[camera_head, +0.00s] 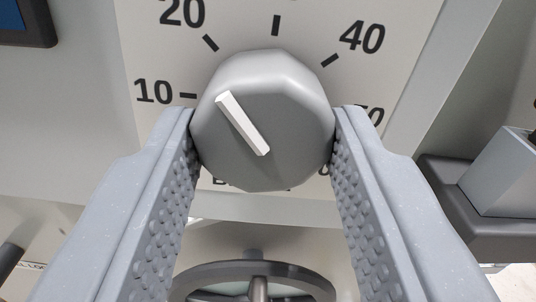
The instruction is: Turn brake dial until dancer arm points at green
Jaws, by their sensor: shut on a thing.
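The brake dial (285,100) is a grey faceted knob in the middle of the view, with a raised white pointer bar (240,122). The bar slants, its upper end toward the upper left, between the 10 and 20 marks on the light scale plate (240,18). My gripper (264,135) is shut on the dial, one finger against its left side and one against its right. The dial and fingers cover part of the lower scale and lettering. The dancer arm and any green mark cannot be made out in this view.
Below the dial is a dark handwheel (250,268) on a shaft. At the right is a dark bracket (455,190) with a grey block (505,180). A dark-framed blue panel (22,20) sits at the upper left.

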